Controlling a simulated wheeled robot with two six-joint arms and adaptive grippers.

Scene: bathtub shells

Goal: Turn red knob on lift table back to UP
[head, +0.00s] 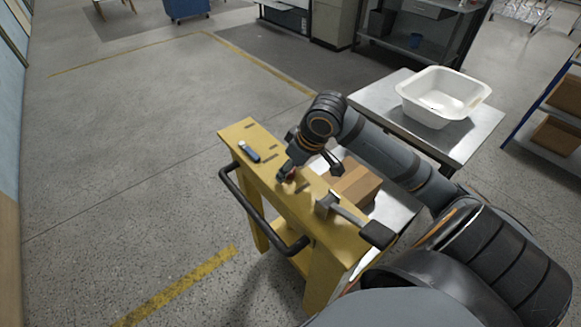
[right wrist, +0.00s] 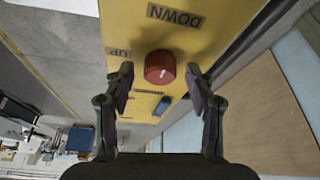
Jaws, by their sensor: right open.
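The yellow lift table (head: 330,232) stands at the centre of the head view. In the right wrist view, its red knob (right wrist: 160,66) sits on the yellow top panel (right wrist: 225,20). A DOWN label (right wrist: 174,15) is above the knob in the picture and an UP label (right wrist: 118,53) is to its left. A small white mark shows on the knob face; its exact pointing is hard to tell. My right gripper (right wrist: 158,74) is open, with one finger on each side of the knob and gaps to both. In the head view my right gripper (head: 310,173) hangs over the table top.
A blue-handled tool (head: 249,152) and a hammer-like tool (head: 340,210) lie on the yellow top. A black push handle (head: 258,215) runs along its side. A cardboard box (head: 357,186) is behind. A white basin (head: 440,95) rests on a metal table (head: 380,100). The left floor is clear.

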